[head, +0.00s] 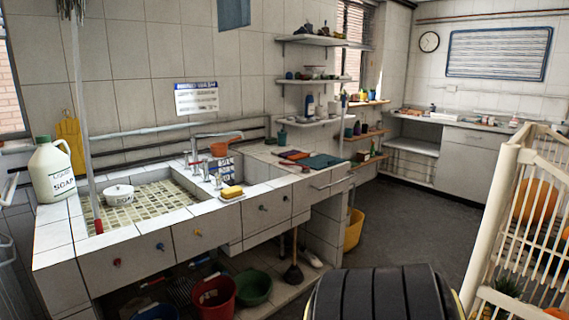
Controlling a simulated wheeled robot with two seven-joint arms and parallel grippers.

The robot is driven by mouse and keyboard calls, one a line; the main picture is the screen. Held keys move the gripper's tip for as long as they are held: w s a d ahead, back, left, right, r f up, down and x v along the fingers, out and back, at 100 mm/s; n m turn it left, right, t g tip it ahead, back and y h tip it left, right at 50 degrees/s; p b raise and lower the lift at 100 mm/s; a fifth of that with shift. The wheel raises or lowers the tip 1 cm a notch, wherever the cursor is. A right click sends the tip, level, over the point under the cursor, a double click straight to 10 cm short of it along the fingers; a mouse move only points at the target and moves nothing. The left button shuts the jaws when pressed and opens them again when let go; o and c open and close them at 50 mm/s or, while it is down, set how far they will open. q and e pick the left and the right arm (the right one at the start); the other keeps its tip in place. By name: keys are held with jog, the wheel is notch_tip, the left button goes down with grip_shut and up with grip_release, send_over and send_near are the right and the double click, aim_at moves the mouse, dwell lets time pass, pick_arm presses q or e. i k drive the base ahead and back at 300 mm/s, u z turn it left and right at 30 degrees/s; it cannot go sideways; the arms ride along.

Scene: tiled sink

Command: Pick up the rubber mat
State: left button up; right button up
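A flat teal mat (322,160) lies on the tiled counter right of the sink, near its front edge. It looks most like the rubber mat, but its material is too small to tell. Small red and dark flat items (292,155) lie just left of it. Neither of my grippers shows in the head view, so nothing can be seen held or touched.
A black ribbed curved shape (385,295) rises at the bottom edge; I cannot tell what it is. A cream barred rack (495,215) stands at the right. The sink (140,205) is at the left. Dark floor (410,225) is open in the middle.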

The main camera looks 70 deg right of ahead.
aim_at(319, 162)
jog(key=k, duration=2.3)
jog(key=z, duration=4.1)
jog(key=i, duration=3.7)
jog(key=u, duration=3)
